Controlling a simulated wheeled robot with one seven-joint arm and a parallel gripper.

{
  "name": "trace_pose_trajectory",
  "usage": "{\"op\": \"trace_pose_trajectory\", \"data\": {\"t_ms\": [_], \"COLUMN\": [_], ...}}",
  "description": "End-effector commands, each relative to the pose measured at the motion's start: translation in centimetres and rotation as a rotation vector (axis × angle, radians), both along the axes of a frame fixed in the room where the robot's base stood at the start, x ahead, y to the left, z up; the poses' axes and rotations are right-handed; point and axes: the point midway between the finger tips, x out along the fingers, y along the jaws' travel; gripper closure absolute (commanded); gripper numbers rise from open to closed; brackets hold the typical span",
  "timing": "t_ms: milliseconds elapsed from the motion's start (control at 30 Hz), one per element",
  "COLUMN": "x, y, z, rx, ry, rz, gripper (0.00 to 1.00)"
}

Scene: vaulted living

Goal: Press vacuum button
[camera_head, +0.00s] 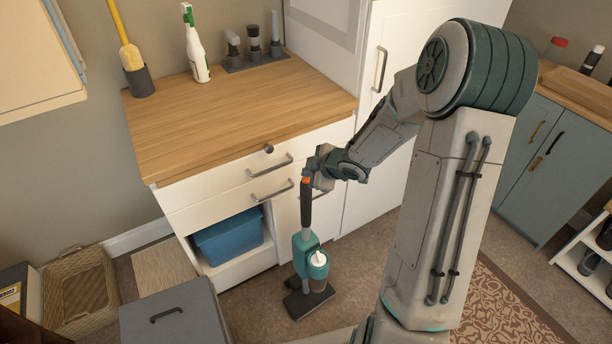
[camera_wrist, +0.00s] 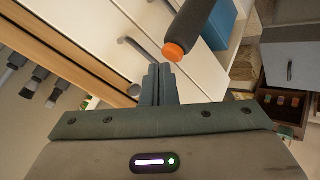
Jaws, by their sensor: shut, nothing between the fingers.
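The vacuum (camera_head: 308,262) stands upright on the floor in front of the white cabinet, with a teal body, a dark handle and a dark floor head. An orange button or cap (camera_head: 306,180) sits at the top of its handle. In the wrist view the orange end (camera_wrist: 173,51) of the dark handle shows just beyond and slightly right of my fingertips. My gripper (camera_head: 318,178) is shut and empty, close beside the handle top. It shows in the wrist view (camera_wrist: 159,70) with the fingers together. I cannot tell whether they touch the orange part.
A white cabinet with a wooden top (camera_head: 230,115) and metal drawer handles (camera_head: 270,164) stands right behind the vacuum. A blue bin (camera_head: 229,237) sits in its open shelf. A grey lidded box (camera_head: 175,315) and a wicker basket (camera_head: 80,290) are at left. A patterned rug (camera_head: 495,310) lies at right.

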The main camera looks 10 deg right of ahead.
Motion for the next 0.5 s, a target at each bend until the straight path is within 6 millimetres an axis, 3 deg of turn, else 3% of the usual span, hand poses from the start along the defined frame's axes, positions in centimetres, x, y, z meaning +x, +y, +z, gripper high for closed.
{"op": "trace_pose_trajectory", "data": {"t_ms": [267, 500], "x": [0.0, 0.0], "y": [0.0, 0.0], "z": [0.3, 2.6], "rx": [0.0, 0.0], "ry": [0.0, -0.001], "rz": [0.0, -0.001], "gripper": [1.0, 1.0]}}
